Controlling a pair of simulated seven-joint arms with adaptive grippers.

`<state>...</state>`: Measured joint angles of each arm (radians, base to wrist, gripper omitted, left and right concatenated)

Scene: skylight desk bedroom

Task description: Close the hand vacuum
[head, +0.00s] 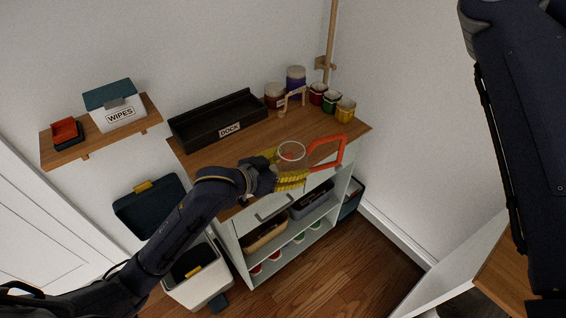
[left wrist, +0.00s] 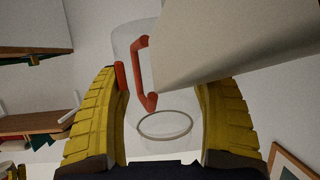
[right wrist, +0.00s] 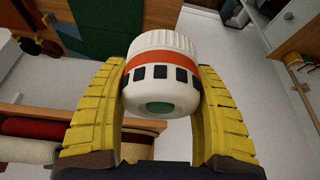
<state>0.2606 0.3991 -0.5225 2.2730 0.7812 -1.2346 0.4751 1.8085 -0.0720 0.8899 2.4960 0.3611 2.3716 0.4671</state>
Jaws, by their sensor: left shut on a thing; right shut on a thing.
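My left gripper (head: 290,176) is shut on a clear cup (head: 291,153), held above the front edge of the desk top. A red-orange handle loop (head: 327,152) shows right beside the cup. In the left wrist view the clear cup (left wrist: 166,125) sits between the yellow fingers, with the red handle (left wrist: 140,75) showing there too. In the right wrist view my right gripper (right wrist: 162,85) is shut on a white round body (right wrist: 160,52) with an orange band, dark slots and a green spot. The right gripper is out of the head view. The cup and the white body are apart.
A black dock tray (head: 229,128) lies on the wooden desk top (head: 200,152), with several jars (head: 296,77) and small pots (head: 331,101) at its right end. A wall shelf (head: 62,147) holds a wipes box (head: 120,117). A bin (head: 205,284) stands below, left of the cabinet.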

